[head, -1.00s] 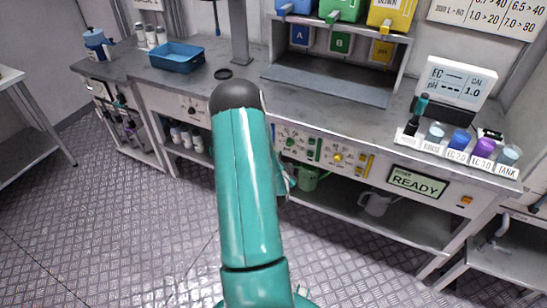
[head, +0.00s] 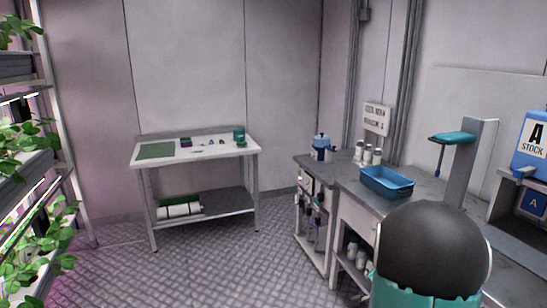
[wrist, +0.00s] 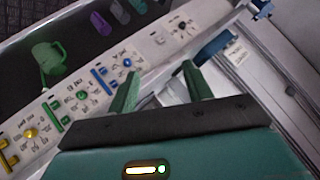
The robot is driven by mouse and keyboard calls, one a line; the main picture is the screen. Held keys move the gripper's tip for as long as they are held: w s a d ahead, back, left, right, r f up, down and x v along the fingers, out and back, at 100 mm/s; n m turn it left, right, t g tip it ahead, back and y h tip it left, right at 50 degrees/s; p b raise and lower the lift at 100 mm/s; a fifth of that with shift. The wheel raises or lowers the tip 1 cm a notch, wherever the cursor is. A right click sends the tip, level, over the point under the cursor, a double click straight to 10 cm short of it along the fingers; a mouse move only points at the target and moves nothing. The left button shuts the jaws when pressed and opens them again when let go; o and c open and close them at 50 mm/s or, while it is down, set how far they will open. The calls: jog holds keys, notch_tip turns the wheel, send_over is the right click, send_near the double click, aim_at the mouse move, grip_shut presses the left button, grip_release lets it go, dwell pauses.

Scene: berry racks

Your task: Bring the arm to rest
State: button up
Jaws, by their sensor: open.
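My gripper (wrist: 160,70) shows in the wrist view with its two green fingers spread apart and nothing between them. It hangs in front of the bench's white control panel (wrist: 70,105), which appears tilted; whether it touches anything cannot be told. In the head view my arm shows only as a dark rounded joint and a teal link at the lower right, and my gripper is hidden or out of frame there.
A grey bench (head: 350,188) with a blue tray (head: 387,182) stands at the right. A white side table (head: 196,152) stands by the back wall. Plant racks (head: 25,165) line the left. The patterned floor (head: 215,262) between is clear. A green can (wrist: 48,58) shows beyond the panel.

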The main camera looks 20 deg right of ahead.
jog(key=w+a+r+n+y, duration=0.1)
jog(key=a+r+n+y, duration=0.35)
jog(key=a, duration=0.85)
jog(key=w+a+r+n+y, duration=0.1)
jog(key=a+r+n, duration=0.55)
jog(key=a, duration=0.65)
jog(key=s+a+r+n+y, duration=0.1)
jog(key=s+a+r+n, duration=0.2)
jog(key=s+a, duration=0.4)
jog(key=s+a+r+n+g+y, duration=0.1)
jog(key=s+a+r+n+y, duration=0.1)
jog(key=s+a, duration=0.5)
jog(key=shift+s+a+r+n+g, duration=0.15)
jog(key=shift+a+r+n+g, duration=0.15)
jog(key=shift+a+r+n, duration=0.75)
jog(key=shift+a+f, duration=0.1)
jog(key=shift+f, duration=0.1)
jog(key=c, duration=0.3)
jog(key=shift+m, duration=0.25)
